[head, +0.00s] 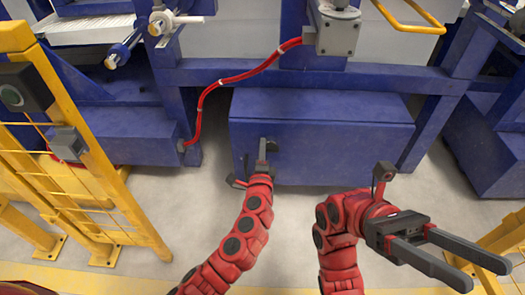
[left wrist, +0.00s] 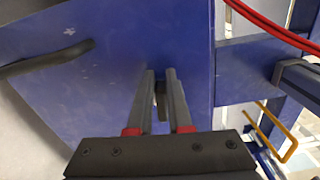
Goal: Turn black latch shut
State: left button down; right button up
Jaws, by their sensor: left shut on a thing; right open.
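The blue box (head: 340,150) stands low under the blue frame, with its lid closed. The black latch (left wrist: 161,97) is a small dark piece on the box's front, between the fingers of my left gripper (left wrist: 161,80) in the left wrist view. In the head view my left gripper (head: 267,152) reaches the upper left of the box's front and is shut on the latch, mostly hiding it. My right gripper (head: 470,268) is open and empty, at the lower right, apart from the box.
A dark handle (left wrist: 50,60) is on the box at the left of the left wrist view. A red hose (head: 218,82) runs above and left of the box. A yellow fence (head: 95,150) stands on the left. Grey floor (head: 200,215) is free before the box.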

pick_arm(q)
jog(key=shift+d+f+n+b, duration=0.2)
jog(key=shift+n+b, duration=0.2)
jog(key=shift+n, duration=0.3)
pick_arm(e)
jog(key=shift+s+d+f+n+t+h, duration=0.2)
jog(key=shift+s+d+n+t+h, duration=0.25)
jog(key=shift+s+d+t, duration=0.5)
jog(key=shift+s+d+f+n+t+h, duration=0.15)
jog(key=shift+s+d+n+t+h, duration=0.3)
jog(key=shift+s+d+t, duration=0.45)
jog(key=shift+a+t, duration=0.15)
jog(key=shift+t, duration=0.1)
pick_arm(q)
jog(key=c, duration=0.8)
grip_release()
jog(key=shift+c, duration=0.2)
